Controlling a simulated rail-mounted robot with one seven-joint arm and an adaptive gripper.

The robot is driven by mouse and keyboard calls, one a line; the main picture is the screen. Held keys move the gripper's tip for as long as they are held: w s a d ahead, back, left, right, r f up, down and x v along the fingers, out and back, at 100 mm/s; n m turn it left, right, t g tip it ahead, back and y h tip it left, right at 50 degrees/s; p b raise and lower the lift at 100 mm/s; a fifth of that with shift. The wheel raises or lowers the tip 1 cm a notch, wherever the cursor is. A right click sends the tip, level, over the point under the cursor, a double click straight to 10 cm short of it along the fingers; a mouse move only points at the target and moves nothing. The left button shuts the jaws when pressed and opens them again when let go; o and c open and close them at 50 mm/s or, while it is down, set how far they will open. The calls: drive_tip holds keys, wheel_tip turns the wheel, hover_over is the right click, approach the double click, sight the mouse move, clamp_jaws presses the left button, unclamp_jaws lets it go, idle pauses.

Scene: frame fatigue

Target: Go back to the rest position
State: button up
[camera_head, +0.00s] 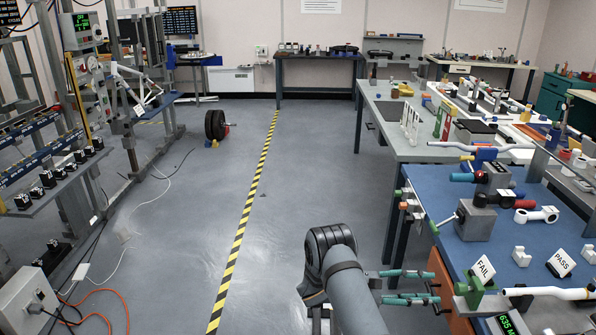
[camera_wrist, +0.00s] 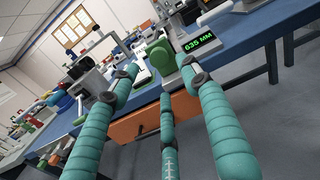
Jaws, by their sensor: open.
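My gripper (camera_head: 432,287) has teal ribbed fingers and is open at the left edge of the blue-topped workbench (camera_head: 440,200). In the wrist view my gripper (camera_wrist: 157,82) spreads its fingers toward the bench front, with nothing held between them. A green clamp or knob (camera_wrist: 159,57) lies beyond the fingertips, by a display reading 635 MM (camera_wrist: 198,41). In the head view the green part (camera_head: 474,290) is just right of my fingertips; the exact gap cannot be told.
FAIL (camera_head: 484,268) and PASS (camera_head: 562,263) signs stand on the bench, with a white tube (camera_head: 545,292) nearby. An orange drawer (camera_wrist: 140,122) is under the bench. Open grey floor (camera_head: 310,170) with a striped yellow-black line (camera_head: 245,215) lies left. Racks (camera_head: 60,180) stand at far left.

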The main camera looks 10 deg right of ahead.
sight(456, 290)
drive_tip(key=x, duration=0.9)
drive_tip(key=shift+d, duration=0.5)
drive_tip(key=shift+s, duration=0.1)
drive_tip(key=shift+r, duration=0.1)
